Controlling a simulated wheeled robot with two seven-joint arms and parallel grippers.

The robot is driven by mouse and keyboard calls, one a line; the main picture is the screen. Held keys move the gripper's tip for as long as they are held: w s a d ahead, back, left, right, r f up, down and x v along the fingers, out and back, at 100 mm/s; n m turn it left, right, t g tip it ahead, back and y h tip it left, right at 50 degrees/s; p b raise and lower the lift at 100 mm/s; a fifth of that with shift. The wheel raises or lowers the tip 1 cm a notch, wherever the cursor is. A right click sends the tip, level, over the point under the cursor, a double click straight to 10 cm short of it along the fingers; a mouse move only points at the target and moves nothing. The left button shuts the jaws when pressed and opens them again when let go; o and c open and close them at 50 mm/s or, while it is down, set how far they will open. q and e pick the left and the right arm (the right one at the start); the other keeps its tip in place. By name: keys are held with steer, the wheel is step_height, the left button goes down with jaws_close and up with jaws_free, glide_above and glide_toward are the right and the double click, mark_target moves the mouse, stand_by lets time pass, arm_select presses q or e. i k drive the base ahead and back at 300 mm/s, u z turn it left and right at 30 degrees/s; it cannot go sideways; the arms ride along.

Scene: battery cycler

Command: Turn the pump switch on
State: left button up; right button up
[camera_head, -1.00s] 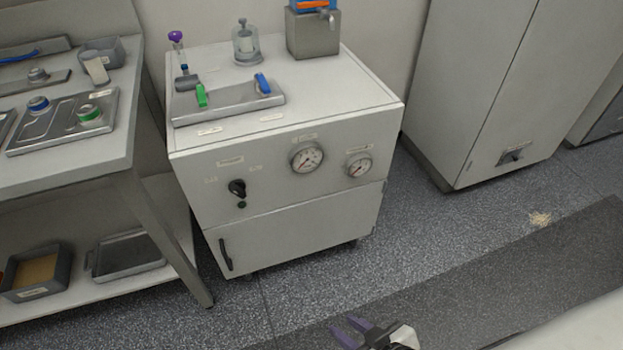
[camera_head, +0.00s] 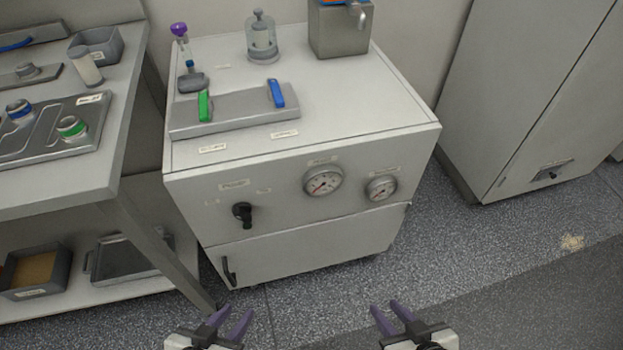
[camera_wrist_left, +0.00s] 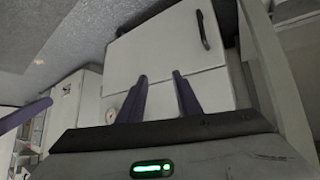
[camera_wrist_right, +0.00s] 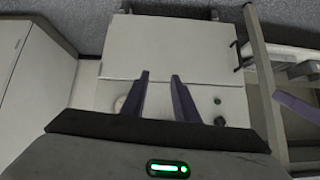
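The pump switch is a black rotary knob (camera_head: 242,213) on the front panel of the white cabinet (camera_head: 290,235), left of two gauges. It also shows small in the right wrist view (camera_wrist_right: 219,121). My left gripper (camera_head: 231,312) is at the bottom of the head view, open and empty, below and in front of the cabinet. My right gripper (camera_head: 389,308) is to its right, also open and empty. Both are well apart from the knob. In the left wrist view the open fingers (camera_wrist_left: 158,82) point towards the cabinet's lower door.
A large gauge (camera_head: 323,180) and a small gauge (camera_head: 381,188) sit right of the knob. The cabinet top carries a tray (camera_head: 235,112) with green and blue handles. A bench (camera_head: 75,190) stands close on the left, a tall cabinet (camera_head: 530,90) on the right. Floor in front is clear.

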mark_target(241, 212)
steer(key=k, duration=0.5)
steer(key=u, duration=2.05)
steer(key=i, duration=1.3)
steer(key=z, duration=2.2)
